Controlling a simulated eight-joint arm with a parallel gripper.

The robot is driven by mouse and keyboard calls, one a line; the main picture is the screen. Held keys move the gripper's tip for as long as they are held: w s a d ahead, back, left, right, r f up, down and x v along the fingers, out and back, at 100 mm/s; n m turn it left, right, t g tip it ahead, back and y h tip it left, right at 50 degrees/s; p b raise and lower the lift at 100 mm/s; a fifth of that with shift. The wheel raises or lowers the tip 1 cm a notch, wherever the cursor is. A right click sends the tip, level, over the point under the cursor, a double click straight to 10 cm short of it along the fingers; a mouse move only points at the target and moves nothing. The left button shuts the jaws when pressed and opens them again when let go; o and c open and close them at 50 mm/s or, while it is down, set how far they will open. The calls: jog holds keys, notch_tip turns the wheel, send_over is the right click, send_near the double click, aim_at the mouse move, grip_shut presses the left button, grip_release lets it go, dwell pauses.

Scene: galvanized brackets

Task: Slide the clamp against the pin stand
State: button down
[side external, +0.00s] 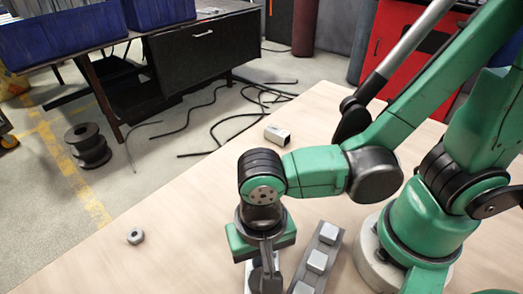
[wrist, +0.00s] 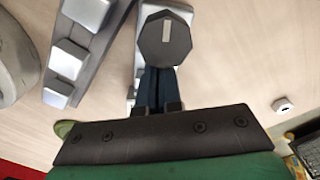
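My gripper (side external: 266,262) points down at the bottom of the side view; it also shows in the wrist view (wrist: 159,95), its two narrow dark fingers close together. At the fingertips is a silvery piece with a dark octagonal head (wrist: 165,42), which seems to be the clamp. Its silvery part (side external: 252,276) is partly hidden behind the fingers in the side view. Whether the fingers grip it is unclear. A grey bar with several silvery blocks, perhaps the pin stand (side external: 318,262), lies just right of my gripper; it shows at upper left in the wrist view (wrist: 70,58). A gap separates them.
A small hollow metal block (side external: 277,134) lies near the table's far edge. A nut (side external: 135,236) lies at left, also in the wrist view (wrist: 282,104). The wooden table (side external: 190,225) is clear between. My base stands right of the bar.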

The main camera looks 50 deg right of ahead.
notch_tip(320, 180, up, 10)
jog(key=f, duration=0.1)
jog(key=w+d+n+t, duration=0.3)
jog(key=w+d, duration=0.2)
jog(key=d, duration=0.3)
jog(key=w+d+r+n+t, duration=0.1)
jog(key=w+d+t, duration=0.3)
jog(key=d, duration=0.4)
jog(key=shift+w+n, duration=0.6)
jog(key=shift+n, duration=0.3)
